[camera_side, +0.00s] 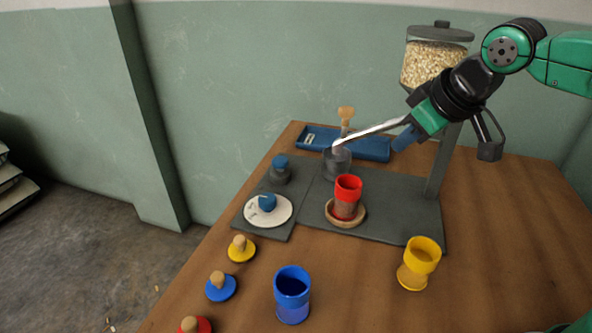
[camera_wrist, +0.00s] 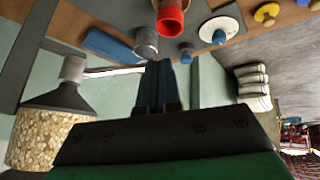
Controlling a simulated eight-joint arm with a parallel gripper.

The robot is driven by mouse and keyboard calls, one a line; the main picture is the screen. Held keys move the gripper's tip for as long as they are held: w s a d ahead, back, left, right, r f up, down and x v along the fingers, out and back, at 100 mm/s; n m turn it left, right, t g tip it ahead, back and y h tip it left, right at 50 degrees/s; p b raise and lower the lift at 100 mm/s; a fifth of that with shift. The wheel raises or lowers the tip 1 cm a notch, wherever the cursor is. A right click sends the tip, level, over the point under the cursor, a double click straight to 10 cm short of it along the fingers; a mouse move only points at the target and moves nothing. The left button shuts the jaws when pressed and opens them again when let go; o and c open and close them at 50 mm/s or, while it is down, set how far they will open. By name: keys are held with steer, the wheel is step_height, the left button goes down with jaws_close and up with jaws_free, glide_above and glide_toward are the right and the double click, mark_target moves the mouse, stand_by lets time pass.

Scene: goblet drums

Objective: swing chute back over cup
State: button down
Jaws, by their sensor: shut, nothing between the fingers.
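The chute (camera_side: 370,132) is a pale metal arm running left from the hopper post, its free end above a dark grey pot (camera_side: 336,165). The chute (camera_wrist: 112,71) also shows in the wrist view, left of my fingers. The red cup (camera_side: 348,187) stands upright on a round wooden stand (camera_side: 332,217), in front of the grey pot; the chute's end is not over it. My gripper (camera_side: 402,139) is shut and empty, its blue fingers just right of and below the chute in the side view. I cannot tell whether they touch it. The shut fingers also show in the wrist view (camera_wrist: 157,82).
A grain-filled hopper (camera_side: 430,65) stands on a post behind my gripper. A yellow cup (camera_side: 419,262) and a blue cup (camera_side: 292,294) stand in front. A blue tray (camera_side: 372,149) lies behind. A white disc (camera_side: 280,213) and several knobbed lids are at left.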

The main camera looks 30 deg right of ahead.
mark_target(346, 109)
steer(key=w+a+r+n+h, duration=0.1)
steer(key=w+a+r+n, duration=0.35)
steer(key=r, duration=0.35)
steer(key=shift+m, duration=0.25)
steer(key=x, duration=0.4)
steer(key=w+d+x, duration=0.1)
steer(key=x, duration=0.3)
steer(key=d+r+x, duration=0.1)
steer(key=x, duration=0.3)
steer(key=shift+w, duration=0.25)
steer(key=shift+w+d+f, duration=0.1)
steer(key=shift+w+d, duration=0.2)
steer(key=shift+d, duration=0.05)
steer(key=shift+w+d+m+g+h, duration=0.15)
steer(key=shift+w+d+m+h, duration=0.3)
steer(key=shift+w+m, duration=0.35)
steer(key=shift+w+d+m+g+h, duration=0.2)
steer(key=shift+w+d+m+h, duration=0.2)
steer(key=shift+w+m, duration=0.4)
steer(key=shift+w+d+m+g+h, duration=0.15)
steer(key=shift+w+d+m+h, duration=0.4)
steer(key=shift+w, duration=0.45)
